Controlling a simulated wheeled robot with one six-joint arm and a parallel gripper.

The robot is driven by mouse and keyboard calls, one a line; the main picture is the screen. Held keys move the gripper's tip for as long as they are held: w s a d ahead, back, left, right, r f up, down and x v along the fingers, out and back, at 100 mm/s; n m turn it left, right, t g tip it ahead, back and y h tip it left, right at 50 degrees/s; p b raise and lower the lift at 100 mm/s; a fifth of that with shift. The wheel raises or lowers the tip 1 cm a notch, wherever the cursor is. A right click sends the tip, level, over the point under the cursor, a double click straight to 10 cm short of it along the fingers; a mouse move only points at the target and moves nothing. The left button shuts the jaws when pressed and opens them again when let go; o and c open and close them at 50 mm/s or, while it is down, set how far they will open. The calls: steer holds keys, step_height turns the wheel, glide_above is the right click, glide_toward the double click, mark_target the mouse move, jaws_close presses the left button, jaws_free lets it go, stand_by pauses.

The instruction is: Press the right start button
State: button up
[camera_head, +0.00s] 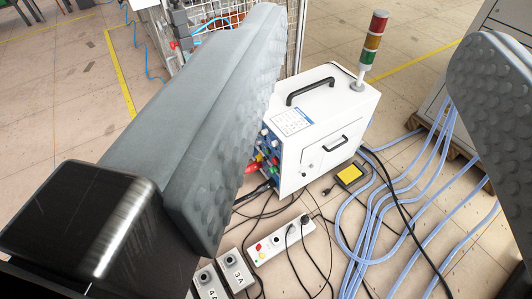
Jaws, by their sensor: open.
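My gripper (372,45) is open and empty, its two dark grey, studded fingers wide apart at the left and right of the view. Between and beyond them stands the white induction heater (322,125) on the floor, with black handles and a signal tower on top. Its left face carries coloured controls, partly hidden by my left finger. Below it lie a white control strip (281,240) with small coloured buttons and two grey boxes with round dark knobs, marked 3 A (236,270) and 4 A (208,284). I cannot tell which control is the right start button.
A red, amber and green signal tower (374,48) rises from the heater. Blue hoses (385,205) and black cables cover the floor at the right and front. A yellow-topped pedal (350,174) lies beside the heater. A mesh fence (215,50) stands behind.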

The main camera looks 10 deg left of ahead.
jaws_close()
stand_by(1.5)
